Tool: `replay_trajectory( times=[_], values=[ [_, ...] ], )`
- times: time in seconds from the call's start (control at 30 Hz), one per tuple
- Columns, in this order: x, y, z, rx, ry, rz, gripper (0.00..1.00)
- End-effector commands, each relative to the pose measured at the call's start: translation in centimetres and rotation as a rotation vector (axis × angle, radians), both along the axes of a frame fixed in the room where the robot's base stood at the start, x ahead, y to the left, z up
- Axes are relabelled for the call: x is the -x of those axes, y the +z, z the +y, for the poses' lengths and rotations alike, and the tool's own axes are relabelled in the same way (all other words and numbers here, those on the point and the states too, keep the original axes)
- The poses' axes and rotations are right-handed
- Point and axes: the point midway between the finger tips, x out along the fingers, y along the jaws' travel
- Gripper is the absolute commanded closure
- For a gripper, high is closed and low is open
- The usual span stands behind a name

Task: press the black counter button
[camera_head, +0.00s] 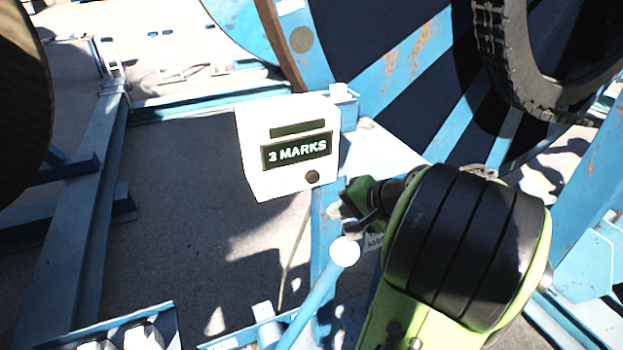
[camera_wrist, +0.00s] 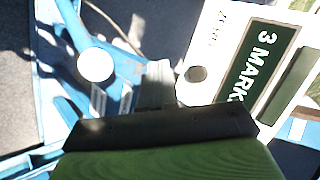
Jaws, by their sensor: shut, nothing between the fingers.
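The counter box (camera_head: 252,165) is white, with a dark sign reading "3 MARKS" and a dark strip above it. The black counter button (camera_head: 312,177) is a small round disc at the lower right of its face. The button also shows in the wrist view (camera_wrist: 196,74), left of the sign, unobstructed. My gripper (camera_head: 346,203) is shut and empty, just right of and below the button in the head view. It appears apart from the button, though the depth gap is hard to judge. In the wrist view my gripper (camera_wrist: 158,95) points up the picture, left of the button.
A blue lever with a white ball knob (camera_head: 345,251) stands just below my gripper; the knob also shows in the wrist view (camera_wrist: 95,65). A large blue reel (camera_head: 405,65) and a black tyre (camera_head: 520,85) stand behind. Blue rails (camera_head: 95,180) lie left.

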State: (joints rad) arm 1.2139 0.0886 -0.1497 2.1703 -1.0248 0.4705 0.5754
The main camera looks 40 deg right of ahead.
Motion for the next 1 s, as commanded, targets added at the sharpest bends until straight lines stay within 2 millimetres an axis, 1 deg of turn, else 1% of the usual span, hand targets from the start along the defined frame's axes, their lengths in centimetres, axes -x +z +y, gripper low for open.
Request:
replay_trajectory(
  times=[0.3,0.5,0.67,1.0],
  values=[
    [-4.7,0.1,-1.2,0.000,0.004,0.000,1.00],
    [-6.8,0.2,-1.9,0.000,0.003,-0.001,1.00],
    [-7.5,0.1,-2.1,0.000,0.002,-0.001,1.00],
    [-7.5,0.0,-2.1,0.001,0.001,-0.001,1.00]
  ],
)
